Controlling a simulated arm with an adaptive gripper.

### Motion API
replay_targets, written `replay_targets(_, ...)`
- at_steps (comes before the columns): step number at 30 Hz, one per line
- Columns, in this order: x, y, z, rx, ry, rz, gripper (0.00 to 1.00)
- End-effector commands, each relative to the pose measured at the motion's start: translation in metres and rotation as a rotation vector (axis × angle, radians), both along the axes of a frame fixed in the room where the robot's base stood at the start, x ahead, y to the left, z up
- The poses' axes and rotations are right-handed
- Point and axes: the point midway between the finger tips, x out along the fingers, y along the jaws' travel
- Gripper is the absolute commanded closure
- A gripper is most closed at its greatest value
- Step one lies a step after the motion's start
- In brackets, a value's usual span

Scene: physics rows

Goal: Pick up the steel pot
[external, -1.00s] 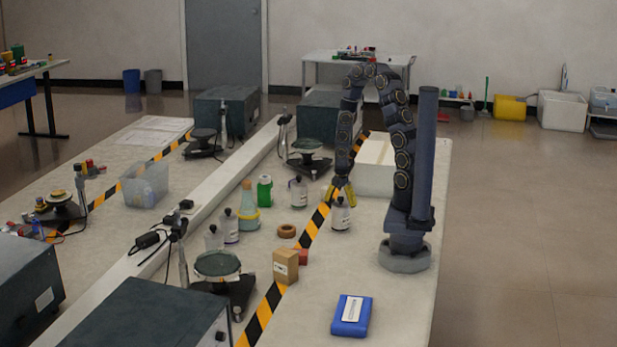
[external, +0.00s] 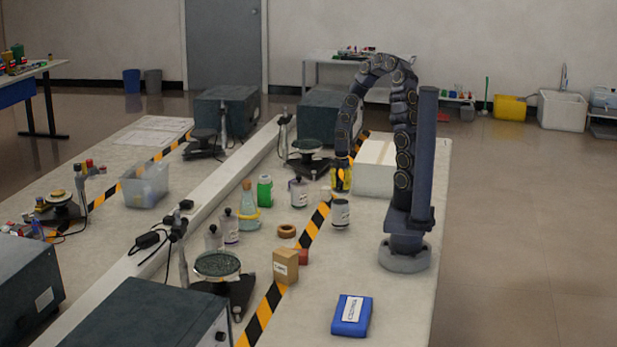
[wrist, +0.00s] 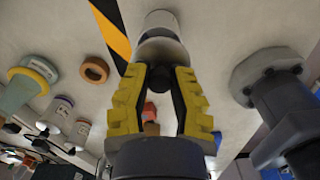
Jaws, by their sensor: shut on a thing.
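The thing I take as the steel pot (external: 340,215) is a small grey, jar-like container with a pale label band. It stands upright on the bench beside the striped tape, directly below my gripper (external: 341,190). In the wrist view the pot (wrist: 160,24) shows its pale side and grey shoulder just past the yellow fingers. My gripper (wrist: 163,70) points down and is shut on the pot's dark top. The fingers partly hide that top. I cannot see a gap between the pot's base and the bench.
A white box (external: 378,167) stands close behind the pot. A labelled bottle (external: 298,192), green bottle (external: 265,190) and brown ring (external: 287,231) are to its left. A small brown box (external: 285,265) and blue case (external: 351,315) are nearer the camera. Bench right of the tape is mostly clear.

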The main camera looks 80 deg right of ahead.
Motion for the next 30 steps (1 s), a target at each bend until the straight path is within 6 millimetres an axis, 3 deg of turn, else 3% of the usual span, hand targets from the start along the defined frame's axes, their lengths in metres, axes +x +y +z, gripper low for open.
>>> replay_targets(7, 0.001, 0.000, 0.034, -0.001, -0.004, 0.000, 1.00)
replay_targets(19, 0.000, 0.001, 0.041, 0.003, 0.001, 0.001, 1.00)
replay_targets(20, 0.000, 0.001, 0.041, 0.002, 0.001, 0.001, 0.68)
replay_targets(23, 0.000, 0.001, 0.041, 0.002, 0.000, 0.001, 0.25)
replay_targets(24, 0.000, 0.001, 0.041, 0.002, 0.000, 0.001, 0.20)
replay_targets(30, 0.000, 0.001, 0.041, 0.002, 0.000, 0.000, 0.20)
